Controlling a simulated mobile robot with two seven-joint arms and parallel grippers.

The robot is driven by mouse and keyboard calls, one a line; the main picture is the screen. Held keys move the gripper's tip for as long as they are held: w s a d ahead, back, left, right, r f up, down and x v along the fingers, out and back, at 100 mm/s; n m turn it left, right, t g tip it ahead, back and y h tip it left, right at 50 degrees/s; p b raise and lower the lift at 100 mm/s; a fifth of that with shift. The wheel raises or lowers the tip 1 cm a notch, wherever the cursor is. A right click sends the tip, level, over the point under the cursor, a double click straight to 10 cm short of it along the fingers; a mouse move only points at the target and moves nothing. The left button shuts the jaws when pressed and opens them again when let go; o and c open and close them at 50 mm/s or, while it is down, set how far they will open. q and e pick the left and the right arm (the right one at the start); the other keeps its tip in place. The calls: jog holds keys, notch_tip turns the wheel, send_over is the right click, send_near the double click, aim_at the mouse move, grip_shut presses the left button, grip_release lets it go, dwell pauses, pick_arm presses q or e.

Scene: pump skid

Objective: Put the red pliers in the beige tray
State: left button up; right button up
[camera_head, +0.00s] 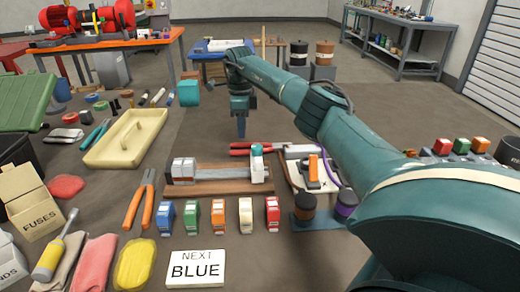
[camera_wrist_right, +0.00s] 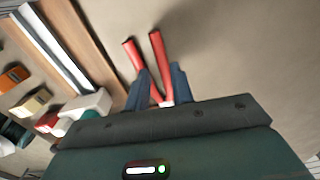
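The red pliers (camera_head: 240,152) lie on the floor-coloured surface behind the wooden board, handles toward the left. In the right wrist view their two red handles (camera_wrist_right: 157,55) point up the picture, and their jaw end is partly hidden at the gripper. My right gripper (camera_head: 241,132) is above and just behind the pliers. In the wrist view its two dark fingers (camera_wrist_right: 160,88) stand apart with part of the pliers showing between them; I see no firm grip. The beige tray (camera_head: 95,158) lies to the left, holding no tools. My left gripper is not in view.
A wooden board with a grey and white device (camera_head: 215,170) is in front of the pliers. Several coloured blocks (camera_head: 218,215) and a "NEXT BLUE" card (camera_head: 195,268) are nearer. Orange-handled pliers (camera_head: 138,200) lie near the tray. Bare surface separates the tray from my right gripper.

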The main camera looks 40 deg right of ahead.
aim_at(242, 143)
notch_tip(242, 143, down, 5)
jog(key=shift+w+r, duration=0.1)
jog(key=shift+r, duration=0.05)
jog(key=shift+c, duration=0.3)
jog(key=shift+r, duration=0.1)
grip_shut()
